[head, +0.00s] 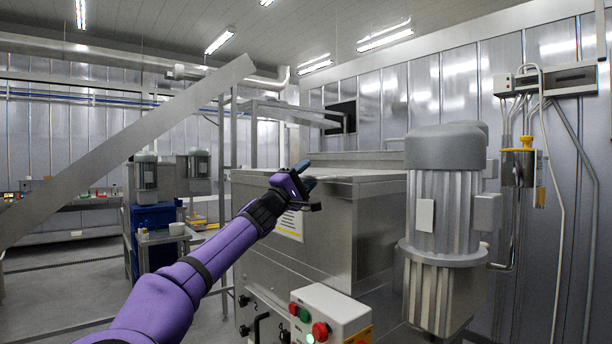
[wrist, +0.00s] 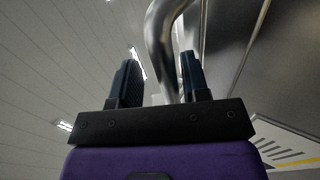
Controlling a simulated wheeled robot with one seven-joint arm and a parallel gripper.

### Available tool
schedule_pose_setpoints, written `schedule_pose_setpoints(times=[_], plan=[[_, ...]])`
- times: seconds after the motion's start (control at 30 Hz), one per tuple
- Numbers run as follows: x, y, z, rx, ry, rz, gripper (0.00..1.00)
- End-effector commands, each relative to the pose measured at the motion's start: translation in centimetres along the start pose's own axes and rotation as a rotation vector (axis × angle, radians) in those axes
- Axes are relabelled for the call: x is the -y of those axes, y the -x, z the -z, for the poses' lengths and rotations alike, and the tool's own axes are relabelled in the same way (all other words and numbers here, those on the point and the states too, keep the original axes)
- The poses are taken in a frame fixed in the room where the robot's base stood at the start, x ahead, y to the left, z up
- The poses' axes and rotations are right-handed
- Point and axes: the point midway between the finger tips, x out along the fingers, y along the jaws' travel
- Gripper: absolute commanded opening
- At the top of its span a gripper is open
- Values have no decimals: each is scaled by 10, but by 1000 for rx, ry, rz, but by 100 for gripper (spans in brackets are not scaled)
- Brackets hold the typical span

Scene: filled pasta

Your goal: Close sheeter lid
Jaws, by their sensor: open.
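The sheeter (head: 312,240) is a big steel box in the middle of the head view. Its lid (head: 365,176) looks like a flat pale plate across the top; I cannot tell whether it is fully down. My gripper (head: 308,180) is at the near top edge of the box, in front of the lid. In the wrist view my gripper (wrist: 158,62) has two dark fingers spread apart. A curved shiny metal bar (wrist: 160,45), which looks like a handle, runs down between the fingers. I cannot tell whether it touches them.
A control box (head: 330,318) with red and green buttons stands low in front of the sheeter. A large grey motor (head: 443,225) stands to its right. A steel beam (head: 130,150) slants across the left. Open floor (head: 70,275) lies at left.

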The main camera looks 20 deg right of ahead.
Motion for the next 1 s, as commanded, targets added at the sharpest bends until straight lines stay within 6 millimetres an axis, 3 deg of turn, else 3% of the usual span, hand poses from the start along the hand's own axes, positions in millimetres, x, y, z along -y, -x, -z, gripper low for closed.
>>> schedule_pose_setpoints(times=[0.17, 0.6, 0.8, 1.0], plan=[[0, 18, 0, -2, -1, 0, 42], [-2, 94, 1, -4, -2, -1, 42], [-2, 108, 1, -3, -2, -2, 42], [-2, 110, 1, -3, -2, -2, 42]])
